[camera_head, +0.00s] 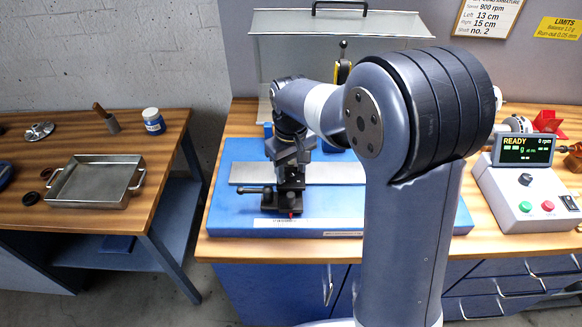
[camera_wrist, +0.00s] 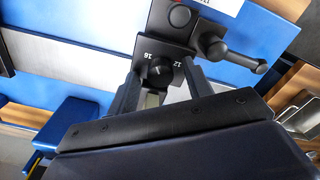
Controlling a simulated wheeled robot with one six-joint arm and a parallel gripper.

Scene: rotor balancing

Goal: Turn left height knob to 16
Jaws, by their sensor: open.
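The left height knob (camera_wrist: 160,72) is a small dark round knob on a black stand (camera_wrist: 168,45), with the white numbers 16 and 12 printed beside it. Its exact pointer setting is too small to read. My gripper (camera_wrist: 163,78) is open, with one finger on each side of the knob. I cannot tell whether either finger touches it. In the head view my gripper (camera_head: 289,158) points down over the left stand (camera_head: 288,197) on the blue machine bed (camera_head: 235,200); the knob is hidden there.
A black clamp lever (camera_wrist: 235,57) sticks out beside the stand. A raised guard (camera_head: 340,22) stands behind the bed. The control box (camera_head: 520,195) at right reads READY, 0 rpm. A notice (camera_head: 488,15) lists left 13 cm, right 15 cm. A metal tray (camera_head: 95,182) is on the left table.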

